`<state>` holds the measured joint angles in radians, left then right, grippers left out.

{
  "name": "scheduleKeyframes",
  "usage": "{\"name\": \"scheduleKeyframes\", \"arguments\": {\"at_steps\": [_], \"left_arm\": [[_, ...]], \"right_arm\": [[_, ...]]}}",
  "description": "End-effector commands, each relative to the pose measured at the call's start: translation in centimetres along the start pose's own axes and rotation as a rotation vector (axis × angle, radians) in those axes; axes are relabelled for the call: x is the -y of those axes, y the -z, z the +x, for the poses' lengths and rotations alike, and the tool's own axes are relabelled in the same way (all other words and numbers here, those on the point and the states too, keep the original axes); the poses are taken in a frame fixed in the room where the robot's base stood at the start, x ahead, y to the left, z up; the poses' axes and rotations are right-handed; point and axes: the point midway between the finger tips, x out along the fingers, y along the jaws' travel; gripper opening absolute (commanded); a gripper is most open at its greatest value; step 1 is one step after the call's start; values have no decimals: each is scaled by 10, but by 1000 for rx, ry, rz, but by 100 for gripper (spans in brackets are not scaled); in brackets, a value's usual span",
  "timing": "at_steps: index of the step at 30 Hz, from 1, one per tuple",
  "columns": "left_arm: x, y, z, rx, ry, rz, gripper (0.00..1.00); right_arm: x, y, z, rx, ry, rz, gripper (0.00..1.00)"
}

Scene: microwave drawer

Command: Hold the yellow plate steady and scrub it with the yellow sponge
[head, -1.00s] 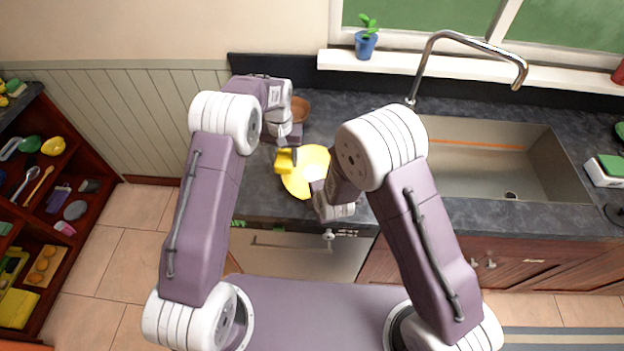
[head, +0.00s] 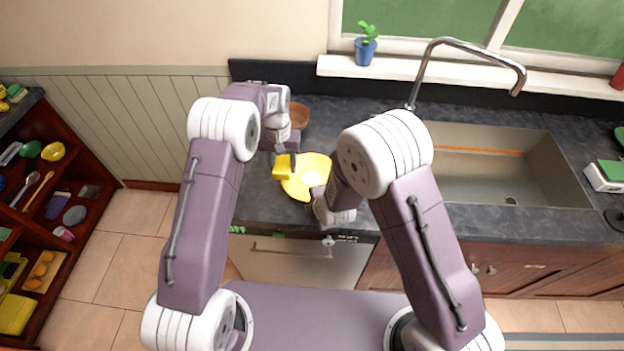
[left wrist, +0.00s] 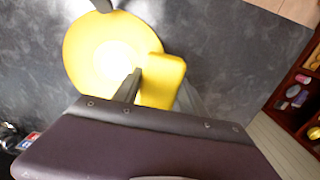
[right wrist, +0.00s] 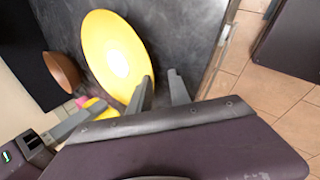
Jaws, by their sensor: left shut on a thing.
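The yellow plate (head: 312,168) lies on the dark counter; it fills much of the left wrist view (left wrist: 92,62) and the right wrist view (right wrist: 112,48). The yellow sponge (head: 282,168) is between the fingers of my left gripper (left wrist: 160,88), which is shut on it. The sponge overlaps the plate's left rim in the head view; whether it presses on the plate I cannot tell. My right gripper (right wrist: 160,90) has its fingers apart. One finger is close to the plate's rim; contact is unclear. The head view mostly hides the right fingers behind my arm.
A brown bowl (head: 299,116) stands behind the plate. The sink (head: 500,165) and its faucet (head: 470,50) are to the right. A shelf with many small items (head: 50,190) stands at the left. The counter's front edge is close to the plate.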

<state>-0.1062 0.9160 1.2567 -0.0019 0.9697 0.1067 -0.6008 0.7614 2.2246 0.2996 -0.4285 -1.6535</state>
Motion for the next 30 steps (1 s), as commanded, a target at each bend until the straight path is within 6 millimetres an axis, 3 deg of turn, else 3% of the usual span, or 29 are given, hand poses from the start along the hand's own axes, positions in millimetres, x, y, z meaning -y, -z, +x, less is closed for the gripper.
{"name": "scheduleKeyframes", "arguments": {"at_steps": [9,13,18,30], "left_arm": [[0,0,0,0,0,0,16],[0,0,0,0,0,0,16],[0,0,0,0,0,0,16],[0,0,0,0,0,0,16]], "right_arm": [[-2,1,-79,-2,-7,0,24],[-1,0,-100,0,-4,0,24],[0,0,-111,-1,-2,-1,24],[0,0,-111,-1,-1,-1,24]]}}
